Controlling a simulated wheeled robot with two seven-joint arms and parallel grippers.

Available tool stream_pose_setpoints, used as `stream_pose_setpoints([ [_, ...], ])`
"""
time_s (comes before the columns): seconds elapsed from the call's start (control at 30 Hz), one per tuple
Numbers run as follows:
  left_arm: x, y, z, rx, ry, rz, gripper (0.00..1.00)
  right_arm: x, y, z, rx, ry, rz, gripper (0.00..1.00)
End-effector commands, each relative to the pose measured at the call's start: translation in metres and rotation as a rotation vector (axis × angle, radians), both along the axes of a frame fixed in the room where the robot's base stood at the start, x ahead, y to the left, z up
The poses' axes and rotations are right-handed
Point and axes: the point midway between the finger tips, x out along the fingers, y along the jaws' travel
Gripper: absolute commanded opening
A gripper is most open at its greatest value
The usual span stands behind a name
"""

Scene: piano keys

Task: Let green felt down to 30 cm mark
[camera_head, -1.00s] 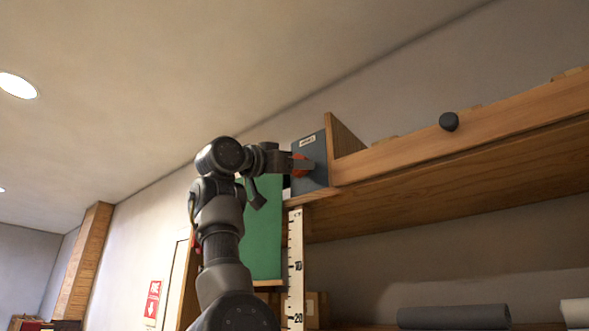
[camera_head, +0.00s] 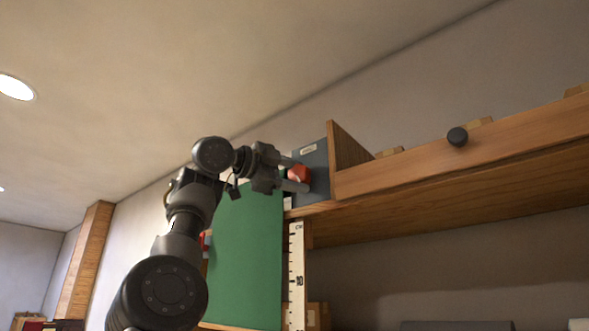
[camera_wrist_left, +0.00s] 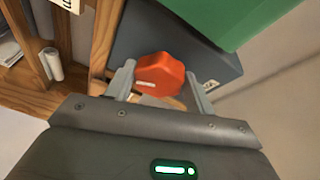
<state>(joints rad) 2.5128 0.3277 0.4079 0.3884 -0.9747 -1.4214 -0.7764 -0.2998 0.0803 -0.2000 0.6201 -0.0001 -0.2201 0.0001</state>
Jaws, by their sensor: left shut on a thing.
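The green felt (camera_head: 245,255) hangs as a flat sheet left of an upright white ruler (camera_head: 296,262). A wooden strip shows along the felt's bottom edge, below the ruler's first readable number; the exact reading is too small to tell. A red-orange knob (camera_head: 301,172) sits on a dark grey box (camera_head: 317,165) at the end of the shelf. My left gripper (camera_head: 296,177) is shut on this knob. In the left wrist view the fingers lie on either side of the knob (camera_wrist_left: 160,73), with felt (camera_wrist_left: 222,15) at the top. My right gripper is out of view.
A dark grey roll (camera_head: 455,326) lies low at the right. The space under the shelf is open.

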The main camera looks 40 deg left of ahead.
Motion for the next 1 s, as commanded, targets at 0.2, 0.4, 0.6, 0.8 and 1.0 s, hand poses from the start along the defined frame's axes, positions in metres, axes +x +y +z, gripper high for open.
stream_pose_setpoints([
  [0.2,0.000,0.000,0.002,0.206,0.010,0.001,0.31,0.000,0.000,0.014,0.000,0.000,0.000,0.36],
  [0.4,0.000,-0.001,0.001,0.395,0.015,-0.001,0.31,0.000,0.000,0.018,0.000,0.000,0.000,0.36],
  [0.6,0.000,-0.002,0.000,0.584,0.020,0.000,0.31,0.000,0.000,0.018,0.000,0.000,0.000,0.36],
  [0.8,0.001,-0.003,0.000,0.771,0.025,-0.001,0.31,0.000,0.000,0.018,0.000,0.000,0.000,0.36],
  [1.0,0.001,-0.003,0.000,0.948,0.031,-0.003,0.31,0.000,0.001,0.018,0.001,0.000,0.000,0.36],
])
